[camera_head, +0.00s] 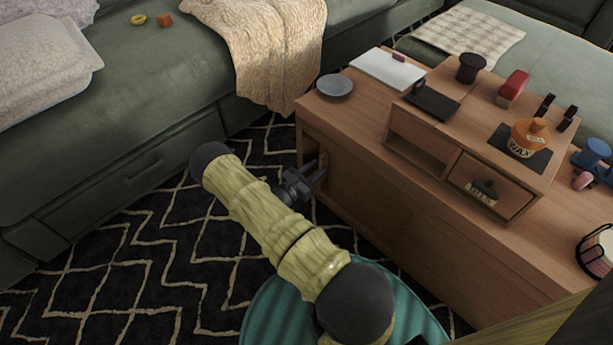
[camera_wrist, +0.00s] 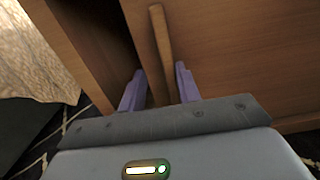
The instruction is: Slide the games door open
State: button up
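The low wooden cabinet (camera_head: 365,190) has a sliding door panel (camera_wrist: 235,60) with an upright wooden bar handle (camera_wrist: 160,45) at its left edge. The handle also shows in the head view (camera_head: 323,162). A dark opening lies left of the door in the wrist view. No games label is readable on the door. My gripper (camera_wrist: 160,85) is open, its two purple fingers on either side of the handle's lower part, with gaps visible. In the head view my gripper (camera_head: 318,172) is at the cabinet's left front, partly hidden by my arm.
A green sofa (camera_head: 160,90) with a cream throw (camera_head: 265,45) stands close on the left. Patterned rug (camera_head: 110,270) covers the floor.

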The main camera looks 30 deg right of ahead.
jog(key=p+v, duration=0.2)
jog(key=v, duration=1.8)
dwell(1.7)
dwell(0.5)
jog(key=s+r+m+y+p, duration=0.3)
jog(key=r+m+y+p, duration=0.2)
jog(key=r, duration=1)
jog(key=s+a+r+m+g+y+p, duration=0.1)
jog(key=s+r+m+y+p, duration=0.3)
jog(key=r+m, duration=0.5)
jog(key=s+a+r+m+g+y+p, duration=0.1)
jog(key=s+r+m+y+p, duration=0.3)
jog(key=r, duration=1.8)
jog(key=m+y+p, duration=0.3)
jog(key=y, duration=0.1)
jog(key=shift+a, duration=0.1)
